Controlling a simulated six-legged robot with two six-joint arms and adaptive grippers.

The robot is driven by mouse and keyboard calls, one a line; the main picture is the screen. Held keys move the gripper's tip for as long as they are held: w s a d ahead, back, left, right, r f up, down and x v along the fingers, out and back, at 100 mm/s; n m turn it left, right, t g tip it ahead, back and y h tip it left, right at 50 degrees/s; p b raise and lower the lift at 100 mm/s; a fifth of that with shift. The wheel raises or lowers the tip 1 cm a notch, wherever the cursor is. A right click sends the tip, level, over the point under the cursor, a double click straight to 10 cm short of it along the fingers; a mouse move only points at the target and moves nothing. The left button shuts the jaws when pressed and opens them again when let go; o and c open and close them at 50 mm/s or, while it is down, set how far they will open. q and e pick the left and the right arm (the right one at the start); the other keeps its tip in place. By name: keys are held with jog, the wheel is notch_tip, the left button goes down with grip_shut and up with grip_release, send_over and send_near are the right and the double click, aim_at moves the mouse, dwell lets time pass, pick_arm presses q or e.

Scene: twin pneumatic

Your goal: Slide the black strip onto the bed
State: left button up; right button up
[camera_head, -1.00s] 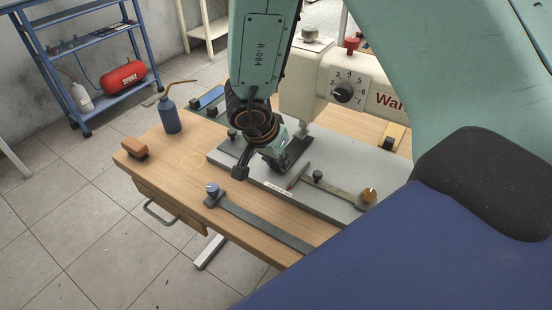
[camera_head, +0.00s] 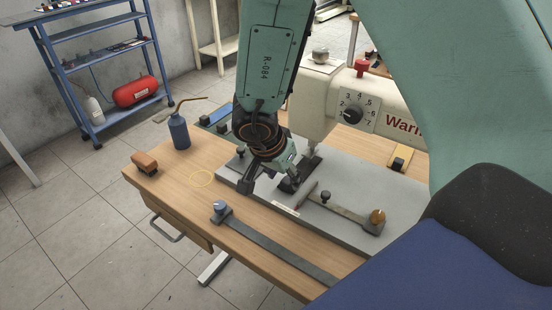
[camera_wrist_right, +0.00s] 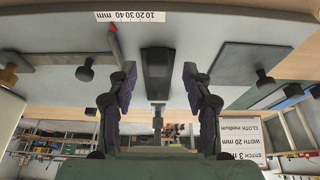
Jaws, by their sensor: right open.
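The grey bed (camera_head: 385,215) of the sewing machine lies flat on the wooden table. In the right wrist view a short black strip (camera_wrist_right: 157,65) lies on the pale bed surface, in line with the gap between my fingers. My right gripper (camera_head: 267,182) is low over the bed, fingers down. In the right wrist view it (camera_wrist_right: 157,90) is open, with one finger on each side of the strip and visible gaps. Contact with the bed cannot be told. My left gripper is out of view.
The cream machine head (camera_head: 325,100) with its dial (camera_head: 352,115) stands close behind my gripper. A dark flat bar (camera_head: 270,245) lies along the table front. A blue bottle (camera_head: 180,132) and a brown block (camera_head: 145,162) stand at the left.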

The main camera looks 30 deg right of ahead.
jog(key=v, duration=0.4)
jog(key=shift+s+a+r, duration=0.15)
jog(key=shift+s+r, duration=0.05)
jog(key=shift+r, duration=0.15)
jog(key=shift+v, duration=2.9)
jog(key=shift+a, duration=0.1)
